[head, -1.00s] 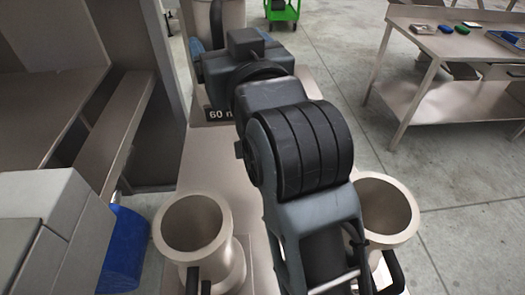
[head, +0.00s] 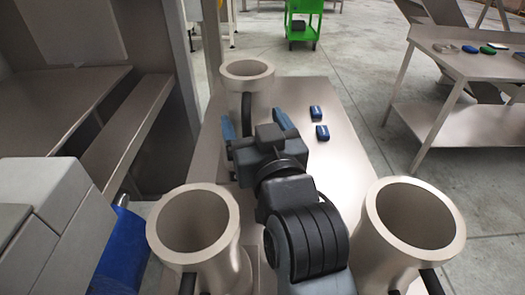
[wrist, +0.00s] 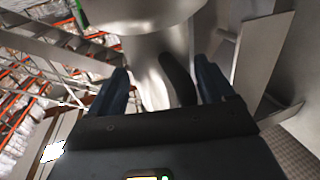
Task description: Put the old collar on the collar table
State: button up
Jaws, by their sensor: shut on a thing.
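A pale metal collar (head: 247,71), a flanged tube with a dark handle, stands upright at the far end of the arm in the head view. My gripper (head: 256,123) is shut on its handle; in the wrist view the dark handle (wrist: 178,78) lies between the blue fingers, below the collar's metal body (wrist: 145,55). A pale metal table (head: 345,165) stretches under the arm. The gripper hides the collar's foot, so I cannot tell whether it touches the table. Two similar collars stand nearer, one left (head: 197,228) and one right (head: 413,218).
Two small blue items (head: 322,131) lie on the table right of my gripper. Another table (head: 470,66) with small objects stands at the right. A green cart (head: 303,20) stands behind. Grey boxes (head: 45,195) are at the left front. Open floor lies between the tables.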

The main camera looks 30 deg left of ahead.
jog(key=shift+f, duration=2.8)
jog(key=shift+f, duration=0.15)
jog(key=o, duration=1.3)
jog(key=shift+f, duration=0.1)
jog(key=shift+b+v, duration=0.5)
jog(key=shift+v, duration=3.25)
